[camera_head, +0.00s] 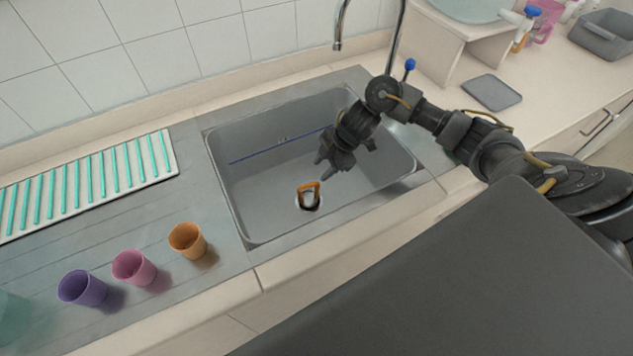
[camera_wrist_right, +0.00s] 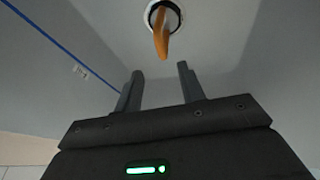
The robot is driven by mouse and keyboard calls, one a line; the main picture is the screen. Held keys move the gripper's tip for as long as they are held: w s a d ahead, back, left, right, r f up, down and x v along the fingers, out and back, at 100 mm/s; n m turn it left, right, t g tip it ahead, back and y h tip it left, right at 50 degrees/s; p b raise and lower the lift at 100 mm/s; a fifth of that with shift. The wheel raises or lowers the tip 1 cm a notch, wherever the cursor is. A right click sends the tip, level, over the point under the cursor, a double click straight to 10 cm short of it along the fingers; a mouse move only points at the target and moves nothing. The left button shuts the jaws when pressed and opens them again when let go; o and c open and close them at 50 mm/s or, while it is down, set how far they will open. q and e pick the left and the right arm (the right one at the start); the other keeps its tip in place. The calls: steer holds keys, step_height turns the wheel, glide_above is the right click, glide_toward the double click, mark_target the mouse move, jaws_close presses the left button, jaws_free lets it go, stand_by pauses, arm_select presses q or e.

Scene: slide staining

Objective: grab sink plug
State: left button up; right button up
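The sink plug (camera_head: 310,188) shows as an orange loop handle standing over the drain in the floor of the grey metal sink (camera_head: 262,205). In the right wrist view the orange handle (camera_wrist_right: 161,38) rises from the round drain ring, beyond the fingertips. My right gripper (camera_head: 321,168) is inside the sink basin, above and slightly to the right of the plug. Its two fingers (camera_wrist_right: 157,80) are apart with nothing between them, and the handle is not touched. My left gripper is not in view.
An orange cup (camera_head: 187,240), a pink cup (camera_head: 134,267) and a purple cup (camera_head: 82,288) stand on the drainboard left of the sink. A striped rack (camera_head: 85,183) lies behind them. The faucet (camera_head: 338,44) rises at the sink's back edge. The basin looks otherwise empty.

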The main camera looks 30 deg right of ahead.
mark_target(311, 183)
steer(key=shift+d+x, duration=0.2)
steer(key=shift+x, duration=5.2)
steer(key=shift+s, duration=0.1)
steer(key=shift+c, duration=0.2)
jaws_close()
